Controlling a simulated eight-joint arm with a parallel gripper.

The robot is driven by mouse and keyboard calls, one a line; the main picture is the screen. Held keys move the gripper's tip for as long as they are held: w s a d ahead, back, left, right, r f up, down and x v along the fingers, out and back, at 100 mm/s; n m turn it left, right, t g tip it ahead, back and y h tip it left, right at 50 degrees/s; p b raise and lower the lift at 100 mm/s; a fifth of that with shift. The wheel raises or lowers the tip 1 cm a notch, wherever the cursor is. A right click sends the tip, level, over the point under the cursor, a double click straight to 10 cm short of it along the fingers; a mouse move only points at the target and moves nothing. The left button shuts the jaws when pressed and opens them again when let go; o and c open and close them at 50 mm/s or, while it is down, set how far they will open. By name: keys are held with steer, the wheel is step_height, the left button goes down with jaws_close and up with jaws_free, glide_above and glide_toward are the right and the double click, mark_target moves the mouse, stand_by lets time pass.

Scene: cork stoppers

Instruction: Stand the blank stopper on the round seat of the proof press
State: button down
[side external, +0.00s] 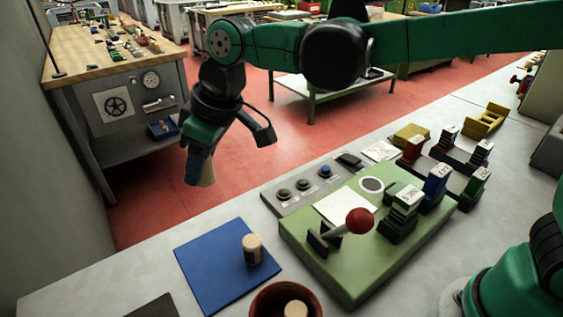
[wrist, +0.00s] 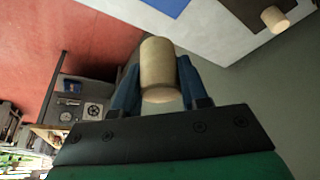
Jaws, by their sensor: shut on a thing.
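My gripper (side external: 200,168) is raised high at the left, over the red floor beyond the bench edge. It is shut on a pale cork stopper (side external: 207,173), which also shows between the blue fingers in the wrist view (wrist: 158,68). No mark shows on the visible side of this stopper. The green proof press (side external: 328,268) stands on the bench to the right, well apart from my gripper. A lever with a red ball (side external: 359,220) rises from the press.
Another cork stands on a blue mat (side external: 212,272). A brown bowl (side external: 262,303) holds a cork. In the wrist view a further cork (wrist: 275,19) is by a dark patch (wrist: 248,12). Stamp blocks (side external: 436,180) crowd the press's right; a button strip (side external: 303,189) lies behind.

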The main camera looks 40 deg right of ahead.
step_height(320, 180, up, 5)
steer(key=shift+f, duration=0.1)
steer(key=d+r+m, duration=0.2)
steer(key=d, duration=0.5)
step_height(320, 180, up, 2)
steer(key=m+t+h, duration=0.1)
steer(key=m+h, duration=0.2)
steer(key=m, duration=0.3)
glide_above(366, 180)
steer(key=s, duration=0.1)
steer(key=f, duration=1.5)
steer(key=shift+s, duration=0.2)
steer(key=shift+f, duration=2.35)
steer(key=shift+f, duration=0.15)
steer(key=shift+c, duration=2.3)
jaws_free()
